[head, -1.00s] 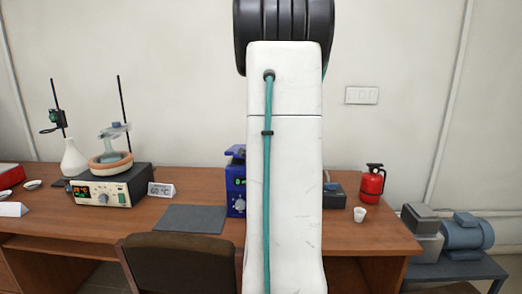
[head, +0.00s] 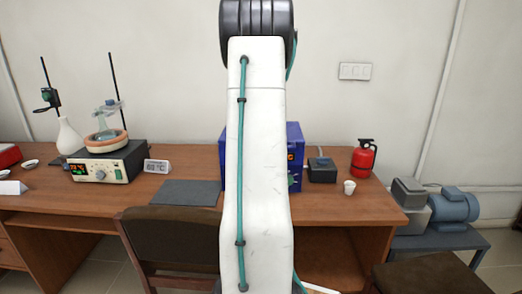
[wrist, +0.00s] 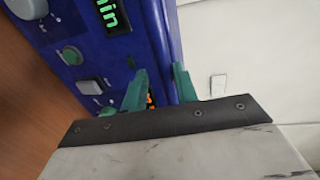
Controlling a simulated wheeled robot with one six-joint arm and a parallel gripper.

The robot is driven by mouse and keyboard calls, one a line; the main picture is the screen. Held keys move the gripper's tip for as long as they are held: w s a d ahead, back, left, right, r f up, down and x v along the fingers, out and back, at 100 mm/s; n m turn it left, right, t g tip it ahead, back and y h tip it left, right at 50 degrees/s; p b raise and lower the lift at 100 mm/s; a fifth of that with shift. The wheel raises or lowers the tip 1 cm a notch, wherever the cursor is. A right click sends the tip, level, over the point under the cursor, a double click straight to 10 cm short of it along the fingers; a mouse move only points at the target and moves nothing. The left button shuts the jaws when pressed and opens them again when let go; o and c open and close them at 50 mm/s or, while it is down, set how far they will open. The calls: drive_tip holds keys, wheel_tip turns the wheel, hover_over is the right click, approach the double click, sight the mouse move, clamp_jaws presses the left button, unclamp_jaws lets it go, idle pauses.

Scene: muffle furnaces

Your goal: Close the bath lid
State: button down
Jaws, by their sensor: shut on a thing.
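The blue bath (head: 296,140) stands on the wooden desk, mostly hidden behind my white arm in the head view. Its front panel (wrist: 85,70), with knobs and a green display, fills the upper left of the wrist view, tilted. A blue strip (wrist: 163,40) along the panel's edge looks like the bath lid; its angle cannot be told. My gripper (wrist: 160,88) has its two teal fingers at this strip, one on each side. It looks shut on the strip, though the contact is partly hidden. The head view hides the gripper behind my arm.
A dark small box (head: 322,171), a white cup (head: 349,187) and a red extinguisher (head: 364,158) stand right of the bath. A grey mat (head: 185,192) and a heating unit (head: 108,162) are to the left. A brown chair (head: 170,235) stands in front.

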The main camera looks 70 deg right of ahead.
drive_tip(key=shift+a+f+y, duration=0.15)
drive_tip(key=shift+a+f, duration=0.05)
drive_tip(key=shift+f, duration=0.3)
drive_tip(key=shift+a+f+y, duration=0.15)
drive_tip(key=shift+f, duration=0.3)
drive_tip(key=c, duration=1.4)
unclamp_jaws()
drive_tip(key=shift+o, duration=0.3)
drive_tip(key=shift+w+d+f, duration=0.1)
drive_tip(key=shift+w, duration=0.05)
drive_tip(key=v, duration=0.7)
drive_tip(key=shift+r, duration=0.4)
